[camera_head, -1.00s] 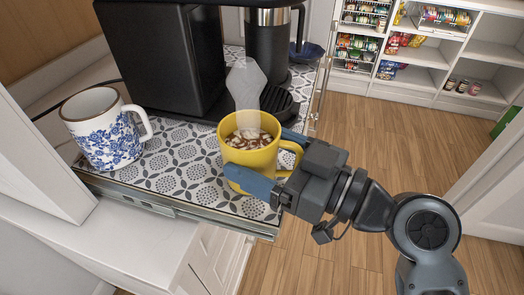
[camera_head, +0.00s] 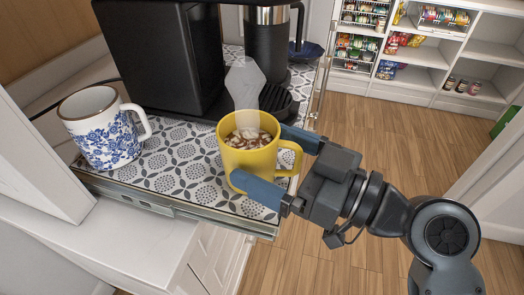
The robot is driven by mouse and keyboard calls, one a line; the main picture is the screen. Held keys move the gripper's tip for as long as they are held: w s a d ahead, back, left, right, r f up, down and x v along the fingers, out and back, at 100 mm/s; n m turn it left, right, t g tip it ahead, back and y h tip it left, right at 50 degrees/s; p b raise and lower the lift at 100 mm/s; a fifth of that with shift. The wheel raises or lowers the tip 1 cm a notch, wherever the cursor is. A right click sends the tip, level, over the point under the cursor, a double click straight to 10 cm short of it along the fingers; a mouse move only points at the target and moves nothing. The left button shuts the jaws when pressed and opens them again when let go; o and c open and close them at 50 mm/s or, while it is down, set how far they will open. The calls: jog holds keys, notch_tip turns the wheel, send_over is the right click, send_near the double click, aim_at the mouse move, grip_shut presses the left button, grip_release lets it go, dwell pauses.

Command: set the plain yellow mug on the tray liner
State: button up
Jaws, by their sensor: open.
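The plain yellow mug (camera_head: 243,158) stands upright on the patterned tray liner (camera_head: 178,178), near its front right corner. It holds a brown drink with pale marshmallows, and a whitish steam shape rises from it. Its handle points right, toward my gripper. My gripper (camera_head: 268,163) is open, with one blue finger low in front of the mug and the other behind its right side. The handle lies between the fingers. I cannot tell whether either finger touches the mug.
A white mug with blue flowers (camera_head: 104,135) stands on the liner at the left. A black coffee machine (camera_head: 160,60) and a steel and black flask (camera_head: 267,45) stand behind. The tray's metal front edge (camera_head: 170,208) borders the liner. Open floor lies right.

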jog(key=b+v, duration=0.2)
jog(key=v, duration=0.8)
jog(key=shift+d, duration=0.15)
jog(key=shift+s, duration=0.1)
jog(key=s+d+f+m+t+h, duration=0.2)
jog(key=s+d+f+m+h, duration=0.3)
jog(key=f, duration=0.3)
jog(key=s+d+f+m+t+h, duration=0.1)
jog(key=s+d+f+m+h, duration=0.25)
jog(key=f+m+h, duration=0.35)
jog(key=s+d+r+n+t+h, duration=0.1)
jog(key=s+r+h, duration=0.1)
jog(key=s, duration=1.3)
jog(key=shift+h, duration=0.4)
jog(key=shift+r, duration=0.1)
